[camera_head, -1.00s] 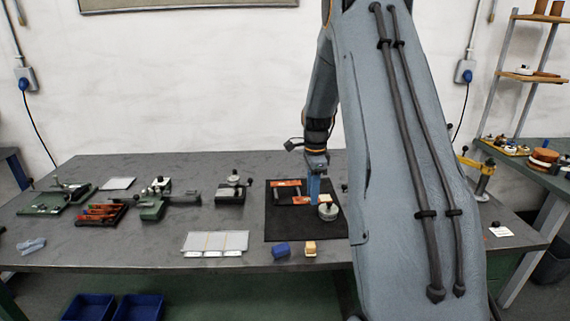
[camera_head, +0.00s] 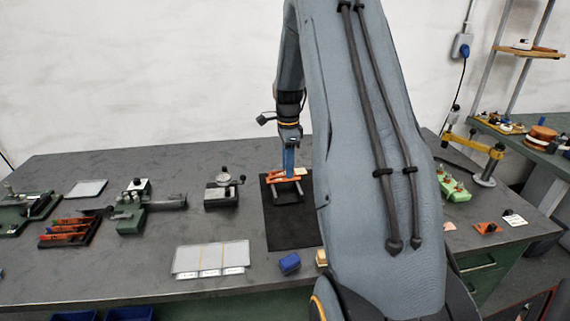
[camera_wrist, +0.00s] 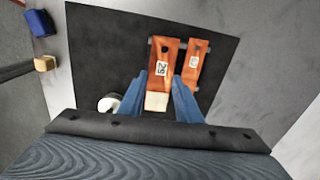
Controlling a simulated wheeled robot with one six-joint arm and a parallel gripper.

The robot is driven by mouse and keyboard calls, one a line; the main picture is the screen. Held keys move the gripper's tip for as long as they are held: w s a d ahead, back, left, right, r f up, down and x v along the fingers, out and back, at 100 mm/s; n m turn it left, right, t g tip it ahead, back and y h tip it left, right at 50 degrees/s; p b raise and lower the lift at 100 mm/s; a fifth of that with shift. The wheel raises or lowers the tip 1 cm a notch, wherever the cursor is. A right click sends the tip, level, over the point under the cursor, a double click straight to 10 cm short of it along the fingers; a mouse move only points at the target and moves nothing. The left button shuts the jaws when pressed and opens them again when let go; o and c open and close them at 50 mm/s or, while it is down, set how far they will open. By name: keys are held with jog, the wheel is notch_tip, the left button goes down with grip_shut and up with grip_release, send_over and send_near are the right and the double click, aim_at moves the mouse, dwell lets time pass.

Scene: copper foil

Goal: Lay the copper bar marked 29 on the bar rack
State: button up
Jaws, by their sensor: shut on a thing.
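The orange copper bar marked 29 (camera_wrist: 161,62) is between the blue fingers of my gripper (camera_wrist: 157,90), which is shut on it; its near end is pale. A second orange bar (camera_wrist: 195,68) lies close beside it, its label too small to read surely. In the head view my gripper (camera_head: 289,168) points down over the bar rack (camera_head: 299,190), whose grey rails stand on a black mat (camera_head: 290,232). The held bar is at rail level near the second bar; I cannot tell whether it touches the rails.
A white round piece (camera_wrist: 108,103) sits left of the fingers on the mat. A blue block (camera_head: 289,262) and a yellow block (camera_head: 321,257) lie in front. A gauge fixture (camera_head: 222,190) stands left of the mat. The front of the mat is clear where visible.

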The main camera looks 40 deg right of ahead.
jog(key=shift+f+b, duration=1.3)
jog(key=shift+f, duration=1.2)
jog(key=shift+a+f+b, duration=0.15)
jog(key=shift+f+b, duration=0.25)
jog(key=shift+f, duration=0.7)
dwell(0.7)
jog(key=o, duration=0.9)
jog(key=shift+r, duration=0.1)
jog(key=shift+r+p, duration=0.85)
jog(key=shift+r, duration=0.55)
jog(key=o, duration=0.6)
jog(key=shift+c, duration=0.2)
